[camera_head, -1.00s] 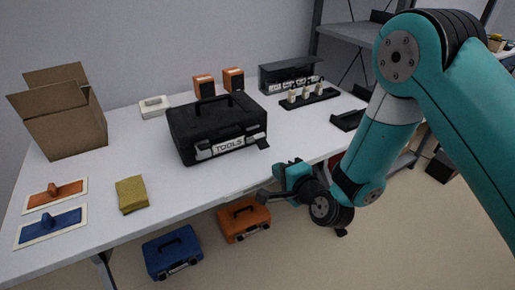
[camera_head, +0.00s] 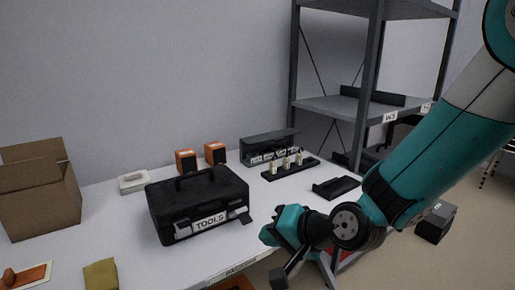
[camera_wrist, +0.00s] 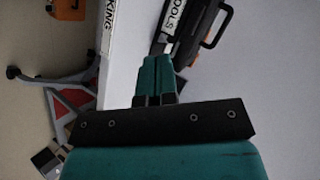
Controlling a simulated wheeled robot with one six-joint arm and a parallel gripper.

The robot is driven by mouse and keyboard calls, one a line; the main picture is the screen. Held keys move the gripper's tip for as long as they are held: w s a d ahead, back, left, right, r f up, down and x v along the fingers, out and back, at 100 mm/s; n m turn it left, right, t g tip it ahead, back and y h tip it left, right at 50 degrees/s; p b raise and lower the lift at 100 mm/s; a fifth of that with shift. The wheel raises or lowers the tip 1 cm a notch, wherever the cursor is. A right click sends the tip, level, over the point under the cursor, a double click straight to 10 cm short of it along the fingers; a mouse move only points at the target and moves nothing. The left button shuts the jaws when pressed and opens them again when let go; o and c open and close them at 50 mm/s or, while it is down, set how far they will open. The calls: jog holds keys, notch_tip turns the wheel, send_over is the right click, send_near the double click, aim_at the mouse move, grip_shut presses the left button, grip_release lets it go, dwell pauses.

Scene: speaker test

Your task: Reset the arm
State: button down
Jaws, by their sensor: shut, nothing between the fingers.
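My gripper (camera_head: 272,234) is at the end of my teal arm, at the front edge of the white table, just right of the black tool case. In the wrist view its two teal fingers (camera_wrist: 157,68) lie together, with nothing between them. The arm comes in from the upper right of the head view and bends at the wrist. The black case marked TOOLS (camera_head: 200,205) stands shut on the table; part of it also shows at the top of the wrist view (camera_wrist: 214,28). The gripper appears apart from it.
A cardboard box (camera_head: 40,200), a white block (camera_head: 133,181), two orange-black boxes (camera_head: 186,162) and a black rack with small bottles (camera_head: 291,168) stand on the table. A black tray (camera_head: 336,187) lies right. A grey shelf (camera_head: 345,108) stands behind. An orange case (camera_wrist: 70,9) sits below.

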jog(key=s+d+r+n+g+h, duration=0.2)
jog(key=s+d+r+n, duration=0.15)
jog(key=s, duration=0.35)
jog(key=s+d+r+n+g+h, duration=0.1)
jog(key=s+d+r+n+g, duration=0.15)
jog(key=s+d, duration=0.3)
jog(key=s+d+r+n+g+h, duration=0.2)
jog(key=s+d+r+n, duration=0.15)
jog(key=s, duration=0.35)
notch_tip(320, 180, up, 14)
jog(key=p, duration=1.5)
jog(key=shift+s+d+r+n, duration=0.15)
jog(key=shift+s+n, duration=0.15)
jog(key=shift+n, duration=0.05)
